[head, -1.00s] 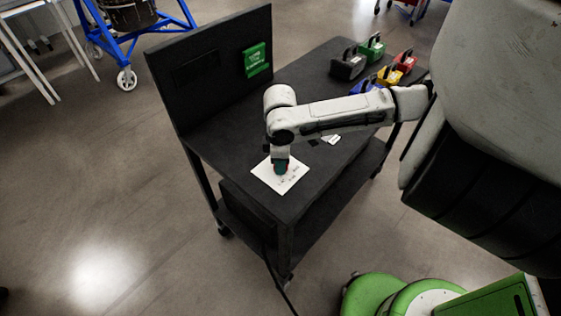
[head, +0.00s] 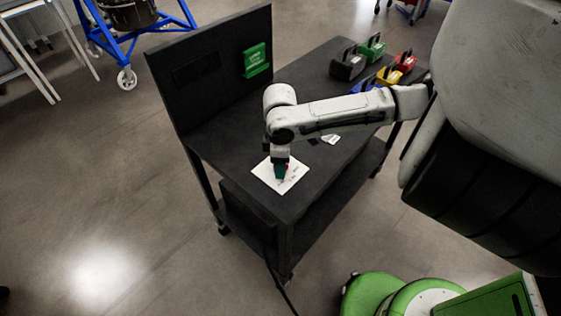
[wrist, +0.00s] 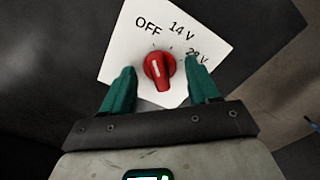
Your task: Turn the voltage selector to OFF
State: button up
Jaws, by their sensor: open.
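The voltage selector is a red knob (wrist: 158,70) on a white plate (wrist: 200,50) marked OFF, 14 V and 28 V in the wrist view. Its white pointer line tilts slightly left of straight up and appears lined up with the tick mark near OFF. My gripper (wrist: 161,85) is open, with one teal finger on each side of the knob and a visible gap to it. In the head view the plate (head: 267,176) lies on the dark cart top, with my gripper (head: 281,171) right over it and a bit of red showing beside the fingers.
The dark cart (head: 225,140) has an upright back panel (head: 205,75) with a green holder (head: 256,60). Several coloured boxes, including a red one (head: 405,61), stand at its far right end. A small white card (head: 331,139) lies behind my arm.

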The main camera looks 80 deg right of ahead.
jog(key=shift+r+p, duration=1.95)
jog(key=shift+r, duration=0.3)
